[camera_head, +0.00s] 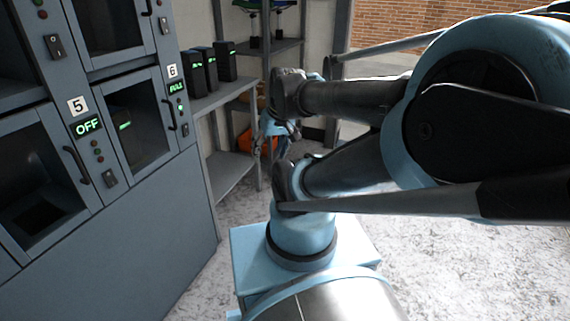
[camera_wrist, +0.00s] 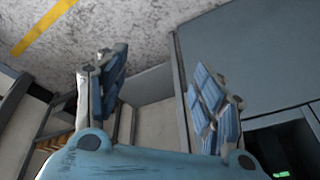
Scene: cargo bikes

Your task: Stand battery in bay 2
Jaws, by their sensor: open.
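My gripper (camera_wrist: 160,92) is open, with its two blue-padded fingers apart and nothing between them. In the head view, part of my gripper (camera_head: 279,125) shows behind my arm, right of the shelf, and is partly hidden. Dark batteries with green lights stand upright in a row on the shelf: a left one (camera_head: 194,73), a middle one (camera_head: 209,68) and a right one (camera_head: 226,61). My gripper is apart from them. No bay marked 2 can be read in either view.
The grey bay cabinet fills the left. Bay 5 (camera_head: 88,126) reads OFF. Bay 6 (camera_head: 137,120) reads FULL, with a green light inside. A metal shelf rack (camera_head: 232,172) stands beyond it. An orange object (camera_head: 265,143) is on the rack's far side. Speckled floor (camera_head: 470,270) lies open at right.

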